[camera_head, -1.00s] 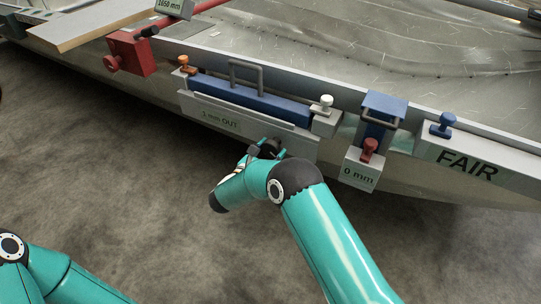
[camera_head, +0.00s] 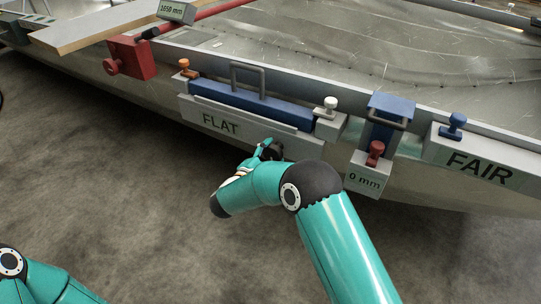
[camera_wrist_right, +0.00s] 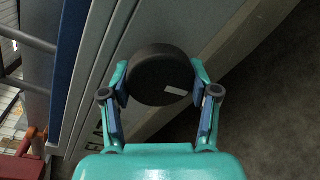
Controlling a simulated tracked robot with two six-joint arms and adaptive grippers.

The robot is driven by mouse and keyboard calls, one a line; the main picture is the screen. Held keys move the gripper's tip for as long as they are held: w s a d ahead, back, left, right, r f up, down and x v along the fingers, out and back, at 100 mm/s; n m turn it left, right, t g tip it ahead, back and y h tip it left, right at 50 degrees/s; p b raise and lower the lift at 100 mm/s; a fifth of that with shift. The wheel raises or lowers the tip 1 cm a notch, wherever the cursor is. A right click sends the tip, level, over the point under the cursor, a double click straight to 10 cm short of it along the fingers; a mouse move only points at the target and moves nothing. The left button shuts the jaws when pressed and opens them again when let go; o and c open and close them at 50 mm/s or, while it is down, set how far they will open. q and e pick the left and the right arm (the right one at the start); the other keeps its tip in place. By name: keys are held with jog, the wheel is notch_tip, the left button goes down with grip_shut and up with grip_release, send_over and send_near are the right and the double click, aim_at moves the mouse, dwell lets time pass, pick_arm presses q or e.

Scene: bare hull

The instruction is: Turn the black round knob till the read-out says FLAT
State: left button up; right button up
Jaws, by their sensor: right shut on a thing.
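The black round knob (camera_wrist_right: 160,72) sits on the front face of the grey block on the hull's edge. In the head view the knob (camera_head: 276,148) is partly hidden by my right gripper (camera_head: 263,150). In the wrist view my right gripper (camera_wrist_right: 160,85) is shut on the knob, one finger on each side. A small pale mark shows on the knob's face. The read-out (camera_head: 220,124) on the block, left of the knob, says FLAT. My left gripper is not in view; only part of my left arm shows at the lower left.
A blue bar with a grey handle (camera_head: 262,78) lies on top of the block, between an orange knob (camera_head: 184,64) and a white knob (camera_head: 330,103). To the right are a red knob (camera_head: 375,150) by a "0 mm" plate and a FAIR plate (camera_head: 480,166). The floor in front is clear.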

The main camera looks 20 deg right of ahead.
jog(key=shift+s+d+f+m, duration=0.1)
jog(key=shift+s+f+m, duration=0.15)
jog(key=shift+m, duration=0.15)
jog(key=o, duration=0.9)
jog(key=shift+o, duration=1.3)
jog(key=shift+w, duration=0.1)
jog(key=shift+r, duration=0.15)
jog(key=v, duration=1.2)
jog(key=shift+f, duration=0.25)
